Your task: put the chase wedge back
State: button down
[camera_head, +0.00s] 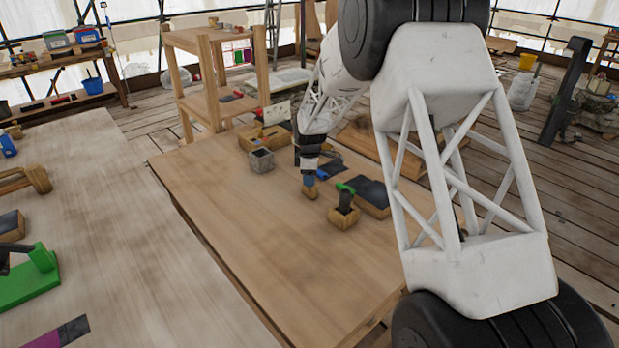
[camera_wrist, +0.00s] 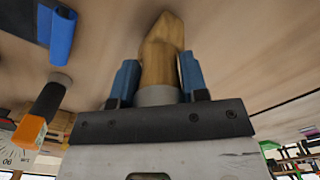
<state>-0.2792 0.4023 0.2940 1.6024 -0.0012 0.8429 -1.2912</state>
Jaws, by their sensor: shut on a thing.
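My gripper (camera_head: 309,181) is over the workbench top, its blue fingers closed on a wooden piece. The wrist view shows my gripper (camera_wrist: 158,82) holding this piece, which I take to be the chase wedge (camera_wrist: 161,50); it is pale wood with a tapered end pointing away from the palm and a grey band between the fingers. In the head view the wedge (camera_head: 310,192) hangs below the fingers, at or just above the bench top; I cannot tell if it touches. Its place of return is not clear from these views.
A small wooden block (camera_head: 343,219) with a green-and-black tool stands right of my gripper, beside a dark-topped wooden block (camera_head: 372,197). A grey open box (camera_head: 261,161) and a wooden tray (camera_head: 257,141) stand behind left. The bench's near left (camera_head: 235,235) is clear.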

jog(key=shift+f, duration=0.15)
jog(key=c, duration=0.6)
grip_release()
jog(key=shift+c, duration=0.2)
jog(key=shift+r, duration=6.1)
jog(key=shift+r, duration=0.1)
